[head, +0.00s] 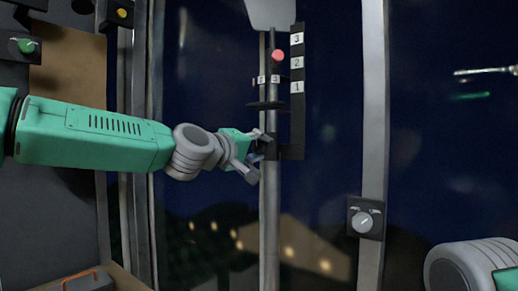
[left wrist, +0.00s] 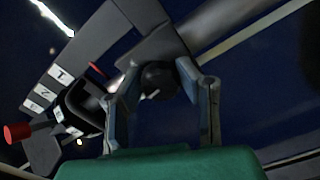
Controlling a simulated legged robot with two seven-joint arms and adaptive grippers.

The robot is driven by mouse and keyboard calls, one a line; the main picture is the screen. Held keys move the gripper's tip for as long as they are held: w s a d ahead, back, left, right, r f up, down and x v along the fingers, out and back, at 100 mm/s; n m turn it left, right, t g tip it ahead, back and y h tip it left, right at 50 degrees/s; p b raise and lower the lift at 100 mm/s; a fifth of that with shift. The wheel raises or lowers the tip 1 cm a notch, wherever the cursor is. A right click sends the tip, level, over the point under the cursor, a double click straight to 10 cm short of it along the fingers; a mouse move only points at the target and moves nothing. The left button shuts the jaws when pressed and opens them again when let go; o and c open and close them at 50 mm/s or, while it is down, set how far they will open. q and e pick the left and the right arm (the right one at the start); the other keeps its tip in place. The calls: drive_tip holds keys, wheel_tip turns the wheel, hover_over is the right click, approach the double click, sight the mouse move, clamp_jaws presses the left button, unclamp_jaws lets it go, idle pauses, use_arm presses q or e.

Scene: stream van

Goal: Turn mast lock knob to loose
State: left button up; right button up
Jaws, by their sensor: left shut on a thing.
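The mast lock knob is a dark round knob (left wrist: 158,82) with a small pale mark, in the middle of the left wrist view. It sits on the black bracket (head: 292,152) at the grey mast pole (head: 269,215). My left gripper (head: 258,156) reaches it from the left in the head view, with its fingers closed on either side of the knob. In the head view the fingers largely hide the knob. My right arm shows only in part at the lower right; its gripper is out of view.
Above the bracket stand a black scale plate (head: 297,40) numbered 1 to 3 and a red ball handle (head: 278,56). A grey dial (head: 363,223) sits on the right-hand post. A green button (head: 26,46) and a yellow button (head: 122,13) are at the upper left.

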use_arm(q)
drive_tip(key=n, duration=0.3)
drive_tip(key=shift+w+a+n, duration=0.1)
drive_tip(key=shift+n, duration=2.1)
drive_tip(key=shift+f, duration=0.1)
drive_tip(key=o, duration=1)
drive_tip(key=shift+o, duration=0.8)
drive_tip(key=shift+w, duration=0.2)
drive_tip(key=shift+s, duration=0.1)
